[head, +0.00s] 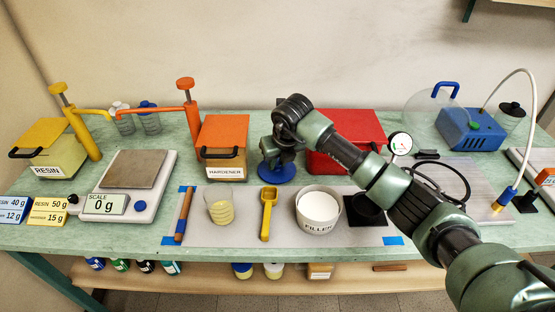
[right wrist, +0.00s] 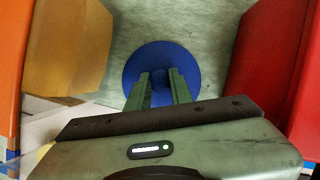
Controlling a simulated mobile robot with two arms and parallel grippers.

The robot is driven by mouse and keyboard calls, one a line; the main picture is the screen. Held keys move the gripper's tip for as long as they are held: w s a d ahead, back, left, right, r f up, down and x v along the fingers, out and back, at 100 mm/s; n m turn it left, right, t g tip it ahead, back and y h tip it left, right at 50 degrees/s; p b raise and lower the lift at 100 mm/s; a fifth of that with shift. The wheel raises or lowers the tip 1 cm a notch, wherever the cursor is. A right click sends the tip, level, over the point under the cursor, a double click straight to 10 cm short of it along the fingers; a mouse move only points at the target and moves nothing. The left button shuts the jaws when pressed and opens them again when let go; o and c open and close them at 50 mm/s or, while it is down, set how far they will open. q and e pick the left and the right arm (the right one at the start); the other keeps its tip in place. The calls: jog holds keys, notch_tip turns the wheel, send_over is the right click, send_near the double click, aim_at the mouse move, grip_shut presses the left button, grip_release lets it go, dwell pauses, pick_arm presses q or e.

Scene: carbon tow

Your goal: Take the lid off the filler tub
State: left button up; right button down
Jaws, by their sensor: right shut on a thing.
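The filler tub (head: 318,226) stands on the grey mat, its top open and white filler showing inside. The round blue lid (head: 272,178) is behind and to the left of the tub, between the hardener box and the red box. My right gripper (head: 278,163) points down and is shut on the lid's knob. In the right wrist view the blue lid (right wrist: 160,52) lies beneath both fingers, at or close to the bench top; I cannot tell if it touches. My left gripper is not in view.
The hardener box (head: 222,160) is close left of the lid, and the red box (head: 345,125) close right. A beaker (head: 219,207) and a yellow scoop (head: 268,210) lie left of the tub.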

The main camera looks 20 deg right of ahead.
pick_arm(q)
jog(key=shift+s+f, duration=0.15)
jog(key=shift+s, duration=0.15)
pick_arm(e)
jog(key=c, duration=1.3)
grip_release()
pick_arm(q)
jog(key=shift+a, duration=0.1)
pick_arm(e)
jog(key=shift+o, duration=0.2)
